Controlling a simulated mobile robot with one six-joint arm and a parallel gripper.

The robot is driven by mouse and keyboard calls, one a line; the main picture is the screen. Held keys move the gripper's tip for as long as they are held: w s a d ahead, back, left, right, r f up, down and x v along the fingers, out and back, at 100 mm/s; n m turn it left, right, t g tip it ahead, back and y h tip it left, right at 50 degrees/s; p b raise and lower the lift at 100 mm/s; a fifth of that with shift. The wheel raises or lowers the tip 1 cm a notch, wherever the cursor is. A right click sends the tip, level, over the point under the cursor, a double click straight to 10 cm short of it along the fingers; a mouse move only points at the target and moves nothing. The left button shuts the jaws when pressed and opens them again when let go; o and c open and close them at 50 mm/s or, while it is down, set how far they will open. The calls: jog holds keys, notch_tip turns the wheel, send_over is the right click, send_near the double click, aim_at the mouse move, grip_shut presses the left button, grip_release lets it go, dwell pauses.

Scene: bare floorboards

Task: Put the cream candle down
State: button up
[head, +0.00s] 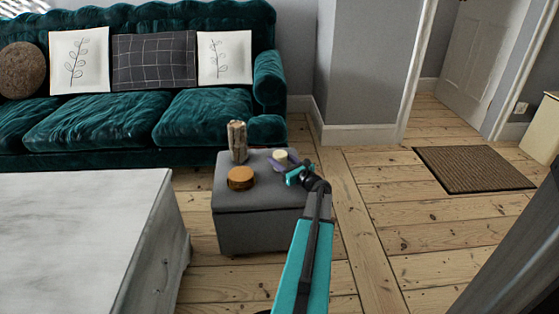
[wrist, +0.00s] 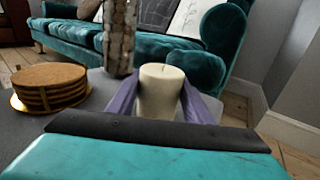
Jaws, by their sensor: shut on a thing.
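The cream candle (wrist: 160,92) is a short upright cylinder with a wick, held between the two purple fingers of my gripper (wrist: 158,100). In the head view the candle (head: 281,155) shows small over the back right part of the grey ottoman (head: 258,232). My gripper (head: 287,165) reaches in from the right and is shut on the candle. The candle's base is hidden behind the gripper, so I cannot tell whether it touches the ottoman top.
A stack of round wooden coasters (head: 240,178) and a tall mosaic-like vase (head: 237,141) stand on the ottoman's left part. A green sofa (head: 150,120) is behind. A white marbled cabinet (head: 80,235) stands left. Open floorboards (head: 370,235) lie right.

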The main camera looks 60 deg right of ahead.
jog(key=shift+f, duration=0.1)
jog(key=o, duration=1.2)
jog(key=shift+s+a+r, duration=0.2)
jog(key=shift+s+a, duration=0.05)
jog(key=shift+s, duration=0.3)
jog(key=p+v, duration=0.3)
jog(key=v, duration=0.8)
jog(key=shift+p, duration=0.4)
jog(key=shift+w+d, duration=0.1)
